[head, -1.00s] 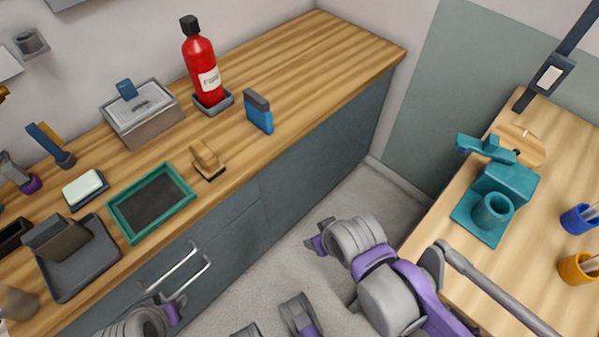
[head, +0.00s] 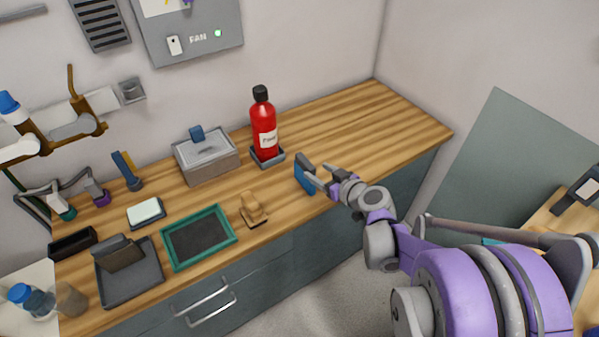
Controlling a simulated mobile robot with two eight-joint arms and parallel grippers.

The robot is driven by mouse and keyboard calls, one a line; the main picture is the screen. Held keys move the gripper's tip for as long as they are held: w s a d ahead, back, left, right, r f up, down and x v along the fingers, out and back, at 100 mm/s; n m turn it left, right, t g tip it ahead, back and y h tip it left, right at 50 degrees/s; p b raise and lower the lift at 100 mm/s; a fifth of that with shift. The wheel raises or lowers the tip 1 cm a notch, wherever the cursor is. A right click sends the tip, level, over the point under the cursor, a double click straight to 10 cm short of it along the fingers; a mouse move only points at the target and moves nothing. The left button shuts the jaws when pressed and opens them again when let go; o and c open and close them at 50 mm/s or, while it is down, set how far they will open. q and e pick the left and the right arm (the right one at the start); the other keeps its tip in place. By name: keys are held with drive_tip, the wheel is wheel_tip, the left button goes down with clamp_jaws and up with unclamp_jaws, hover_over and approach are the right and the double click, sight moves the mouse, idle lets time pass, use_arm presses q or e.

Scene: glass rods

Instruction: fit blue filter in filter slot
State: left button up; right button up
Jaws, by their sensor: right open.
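The blue filter (head: 303,181), a blue block with a dark grey top, stands upright on the wooden counter near its front edge, right of the red bottle. My right gripper (head: 319,178) is open at the filter's right side, its fingers pointing left toward it. The fingers partly cover the filter, and I cannot tell whether they touch it. No filter slot is clearly recognisable. A grey wall panel marked FAN (head: 225,36) with a green light is cut off by the top edge. My left gripper is out of view.
The red bottle (head: 264,138) stands in a grey holder behind the filter. A brown clip-like block (head: 252,208), a green-framed tray (head: 230,222) and a lidded grey box (head: 207,168) lie to the left. The counter's back right is clear.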

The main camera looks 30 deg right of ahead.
sight(308, 164)
drive_tip(key=x, duration=0.8)
drive_tip(key=shift+w+d, duration=0.1)
drive_tip(key=shift+w, duration=0.2)
drive_tip(key=shift+s, duration=0.1)
clamp_jaws()
idle(1.0)
